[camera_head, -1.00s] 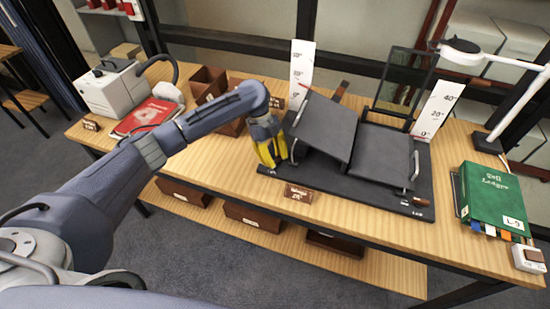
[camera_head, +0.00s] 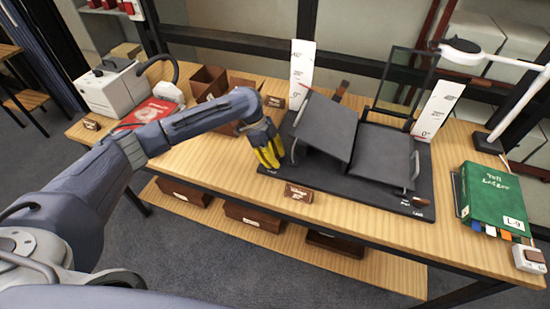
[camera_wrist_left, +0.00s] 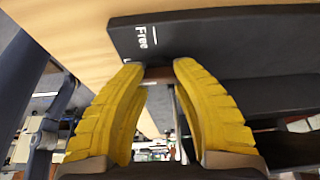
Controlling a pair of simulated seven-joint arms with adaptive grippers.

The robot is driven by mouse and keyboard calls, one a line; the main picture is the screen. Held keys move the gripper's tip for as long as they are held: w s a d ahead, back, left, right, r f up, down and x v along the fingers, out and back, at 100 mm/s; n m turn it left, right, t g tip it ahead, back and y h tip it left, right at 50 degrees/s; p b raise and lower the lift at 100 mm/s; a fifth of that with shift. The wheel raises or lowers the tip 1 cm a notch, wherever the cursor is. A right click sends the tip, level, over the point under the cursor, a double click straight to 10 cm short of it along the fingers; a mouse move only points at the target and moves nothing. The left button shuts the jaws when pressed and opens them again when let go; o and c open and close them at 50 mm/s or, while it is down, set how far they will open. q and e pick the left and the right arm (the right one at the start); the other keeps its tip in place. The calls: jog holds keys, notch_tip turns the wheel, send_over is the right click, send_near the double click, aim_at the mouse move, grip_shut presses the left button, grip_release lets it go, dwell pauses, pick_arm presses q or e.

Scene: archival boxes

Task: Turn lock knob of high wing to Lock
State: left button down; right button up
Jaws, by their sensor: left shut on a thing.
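The book cradle has a dark base board (camera_head: 345,187) with two grey wings. The left wing (camera_head: 326,126) is tilted up higher; the right wing (camera_head: 385,155) lies lower. My left gripper (camera_head: 269,163) is at the base's front left corner, its yellow fingers pointing down. In the left wrist view, its fingertips (camera_wrist_left: 158,70) are closed on a small brown lock knob (camera_wrist_left: 158,73), mostly hidden between them. The word "Free" shows on the base just beyond the fingertips, with part of another label beside the left fingertip. The knob's exact angle cannot be told. My right gripper is not in view.
A second knob (camera_head: 420,201) sits at the base's front right. White scale boards (camera_head: 301,75) stand behind the cradle. A brown name block (camera_head: 298,193) stands in front of it. A green ledger (camera_head: 492,200) lies at right, a red book (camera_head: 150,112) at left.

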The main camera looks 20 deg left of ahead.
pick_arm(q)
jog(key=shift+a+f, duration=0.15)
jog(key=shift+a, duration=0.05)
jog(key=c, duration=0.7)
grip_release()
jog(key=v, duration=1.2)
jog(key=shift+d, duration=0.1)
